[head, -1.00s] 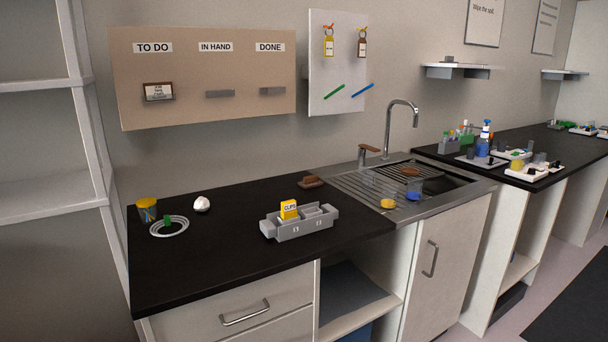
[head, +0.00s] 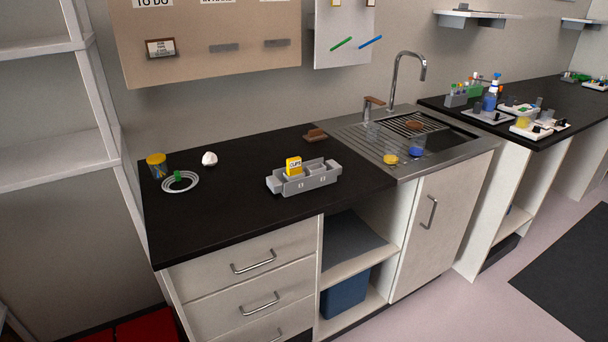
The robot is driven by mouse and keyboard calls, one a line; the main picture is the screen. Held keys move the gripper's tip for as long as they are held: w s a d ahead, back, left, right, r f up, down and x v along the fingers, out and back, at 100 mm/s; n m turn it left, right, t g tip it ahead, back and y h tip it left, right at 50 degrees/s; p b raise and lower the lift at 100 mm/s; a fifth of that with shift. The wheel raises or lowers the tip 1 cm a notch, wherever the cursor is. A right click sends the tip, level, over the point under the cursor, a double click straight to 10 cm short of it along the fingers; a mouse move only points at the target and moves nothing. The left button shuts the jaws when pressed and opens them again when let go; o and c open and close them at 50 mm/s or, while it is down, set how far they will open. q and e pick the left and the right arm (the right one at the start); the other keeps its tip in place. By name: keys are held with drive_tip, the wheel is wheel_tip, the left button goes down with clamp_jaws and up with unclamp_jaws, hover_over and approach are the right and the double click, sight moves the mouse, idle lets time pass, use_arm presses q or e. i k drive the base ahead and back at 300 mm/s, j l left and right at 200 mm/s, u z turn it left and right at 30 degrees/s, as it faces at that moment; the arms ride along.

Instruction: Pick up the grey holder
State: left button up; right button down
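A grey holder (head: 318,182) with a lug at each end stands on the black counter (head: 225,228), near its front edge and left of the sink. Other compartments show to the right of the box. Neither of my grippers is in view.
A jar with a yellow lid (head: 157,166), a white coil with a green piece (head: 180,182), a white round thing (head: 209,158) and a brown block (head: 315,135) are on the counter. The sink (head: 440,150) is to the right. The front-left counter is clear.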

sight(314, 175)
drive_tip(key=u, duration=0.3)
drive_tip(key=i+l+u, duration=0.1)
drive_tip(key=l+u, duration=0.3)
drive_tip(key=i+l+u, duration=0.1)
drive_tip(key=u, duration=0.25)
drive_tip(key=l+u, duration=0.75)
